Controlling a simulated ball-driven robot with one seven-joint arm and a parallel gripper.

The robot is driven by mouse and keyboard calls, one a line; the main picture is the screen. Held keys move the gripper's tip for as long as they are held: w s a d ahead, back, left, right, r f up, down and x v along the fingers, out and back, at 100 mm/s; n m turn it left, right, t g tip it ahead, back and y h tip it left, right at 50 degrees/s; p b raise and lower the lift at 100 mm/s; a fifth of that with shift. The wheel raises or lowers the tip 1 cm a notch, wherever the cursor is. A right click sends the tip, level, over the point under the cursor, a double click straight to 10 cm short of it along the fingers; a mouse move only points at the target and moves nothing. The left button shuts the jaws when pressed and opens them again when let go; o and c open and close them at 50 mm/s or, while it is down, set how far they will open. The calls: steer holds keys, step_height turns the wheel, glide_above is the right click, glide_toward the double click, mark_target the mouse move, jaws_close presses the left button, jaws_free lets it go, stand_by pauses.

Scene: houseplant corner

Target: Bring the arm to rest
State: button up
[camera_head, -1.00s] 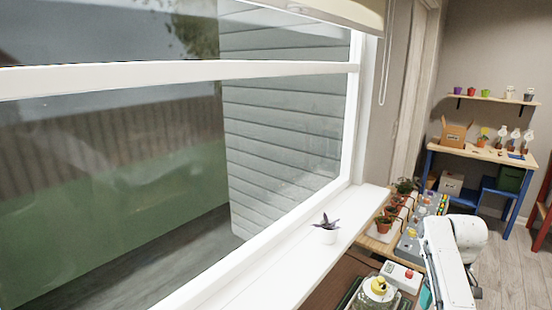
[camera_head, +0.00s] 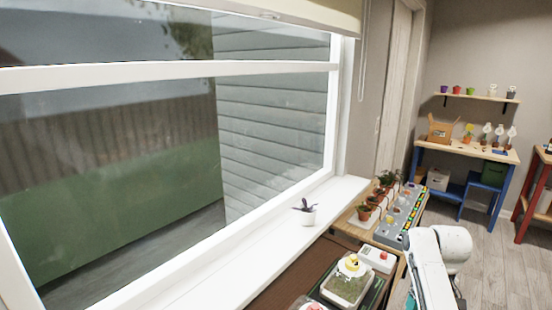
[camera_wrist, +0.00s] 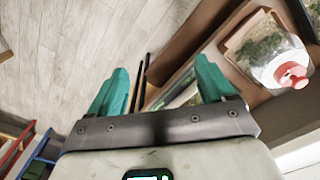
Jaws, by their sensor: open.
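My gripper (camera_wrist: 158,90) shows in the wrist view with its two teal fingers spread apart and nothing between them. Wooden floor and the edge of the low bench lie beyond the fingers. In the head view my white arm stands at the lower right, beside the bench, and the gripper itself is not clearly seen there.
A white sill (camera_head: 265,245) holds a small potted plant (camera_head: 306,213). The bench beside it bears a tray with a yellow-topped dome (camera_head: 350,268), a white box with a red button (camera_head: 379,258) and several potted plants. A blue-legged table (camera_head: 465,152) stands farther back. Floor (camera_head: 500,255) is clear at right.

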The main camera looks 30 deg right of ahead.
steer(key=s+a+f+n, duration=0.1)
steer(key=s+a+f, duration=0.15)
steer(key=a, duration=0.45)
steer(key=s+a+f, duration=0.1)
steer(key=a+f, duration=0.3)
steer(key=a, duration=0.3)
steer(key=s+a+f+n, duration=0.1)
steer(key=a+f, duration=0.2)
steer(key=a, duration=0.4)
steer(key=s+a+n+b, duration=0.1)
steer(key=s+a, duration=0.9)
steer(key=s, duration=0.4)
steer(key=shift+s+a+r+t, duration=0.25)
steer(key=shift+a+t, duration=0.15)
steer(key=shift+c, duration=0.2)
